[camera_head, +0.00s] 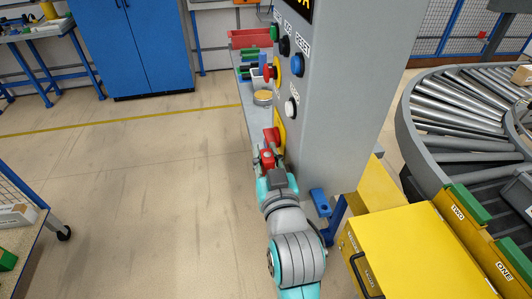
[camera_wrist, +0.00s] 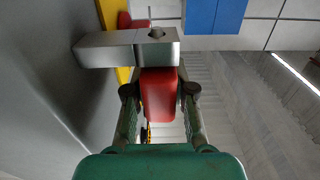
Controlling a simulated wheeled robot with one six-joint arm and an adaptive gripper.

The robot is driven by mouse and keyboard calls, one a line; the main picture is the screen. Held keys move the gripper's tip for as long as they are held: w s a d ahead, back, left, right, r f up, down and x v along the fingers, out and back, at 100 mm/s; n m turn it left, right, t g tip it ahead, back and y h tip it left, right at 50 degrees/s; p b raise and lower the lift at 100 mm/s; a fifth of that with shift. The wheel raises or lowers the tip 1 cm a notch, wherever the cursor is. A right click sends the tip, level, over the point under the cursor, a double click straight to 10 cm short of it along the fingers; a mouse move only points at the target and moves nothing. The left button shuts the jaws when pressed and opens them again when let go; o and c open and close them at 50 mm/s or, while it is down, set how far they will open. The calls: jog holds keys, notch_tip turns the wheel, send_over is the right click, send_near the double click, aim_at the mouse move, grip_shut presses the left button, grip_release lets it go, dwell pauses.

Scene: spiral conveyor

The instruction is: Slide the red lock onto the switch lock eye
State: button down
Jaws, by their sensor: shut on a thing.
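The red lock (camera_wrist: 160,96) is held between the two fingers of my gripper (camera_wrist: 158,90) in the wrist view. In the head view the red lock (camera_head: 267,156) shows at the tip of my gripper (camera_head: 268,160), beside the grey cabinet. A grey metal bar with a round hole, seemingly the switch lock eye (camera_wrist: 108,50), lies across the upper end of the lock. They overlap in the picture; I cannot tell whether they touch. The lock's shackle is not clearly visible. The red switch handle (camera_head: 270,137) sits on a yellow plate (camera_head: 280,122) on the cabinet.
The grey control cabinet (camera_head: 345,90) stands close to the right of my gripper. Its face carries several buttons, including a blue one (camera_head: 297,65). A yellow box (camera_head: 415,255) and a roller conveyor (camera_head: 450,110) are at right.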

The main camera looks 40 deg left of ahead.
jog(key=shift+f, duration=0.3)
jog(key=c, duration=0.9)
grip_release()
jog(key=shift+d, duration=0.1)
jog(key=v, duration=1.2)
jog(key=shift+s, duration=0.1)
